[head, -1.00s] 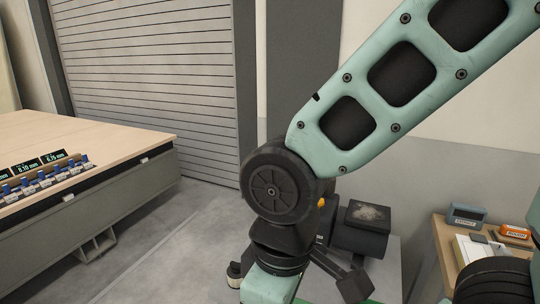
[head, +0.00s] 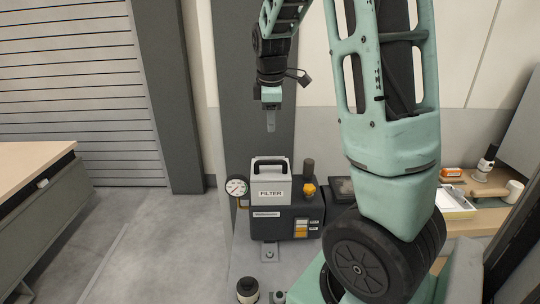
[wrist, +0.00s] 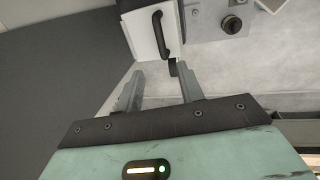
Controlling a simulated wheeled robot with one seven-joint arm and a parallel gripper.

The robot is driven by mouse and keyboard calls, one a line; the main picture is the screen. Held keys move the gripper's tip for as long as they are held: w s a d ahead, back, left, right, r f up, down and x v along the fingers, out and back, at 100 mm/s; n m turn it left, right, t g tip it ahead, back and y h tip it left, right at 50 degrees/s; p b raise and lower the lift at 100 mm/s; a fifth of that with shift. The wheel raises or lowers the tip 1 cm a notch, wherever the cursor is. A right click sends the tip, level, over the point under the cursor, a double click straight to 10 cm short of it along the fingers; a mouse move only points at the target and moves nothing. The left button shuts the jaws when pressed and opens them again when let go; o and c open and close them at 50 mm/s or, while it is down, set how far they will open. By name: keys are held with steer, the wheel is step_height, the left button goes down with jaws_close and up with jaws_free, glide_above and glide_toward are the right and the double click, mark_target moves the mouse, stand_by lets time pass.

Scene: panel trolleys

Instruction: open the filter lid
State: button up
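The filter lid is a light grey block marked FILTER (head: 271,192) with a dark arched handle (head: 269,162) on top. It sits on a dark grey machine body (head: 268,228). In the wrist view the pale lid face (wrist: 142,36) and its black handle (wrist: 160,32) lie beyond my fingertips, near the top. My gripper (head: 270,128) hangs in the air above the handle, fingers pointing down and apart from it. In the wrist view my gripper (wrist: 157,82) is open, its two fingers spread with nothing between them.
A round gauge (head: 236,187) is left of the lid. A yellow-orange knob (head: 309,190) and a dark cylinder (head: 308,167) stand to its right. A workbench (head: 476,214) is at the right; a wood-topped table (head: 35,160) is at the left.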

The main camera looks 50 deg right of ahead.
mark_target(270, 161)
steer(key=f, duration=0.4)
steer(key=w+d+f+p, duration=0.1)
steer(key=f, duration=0.4)
steer(key=d+f+p, duration=0.1)
steer(key=f, duration=0.3)
steer(key=shift+w+f, duration=0.4)
jaws_close()
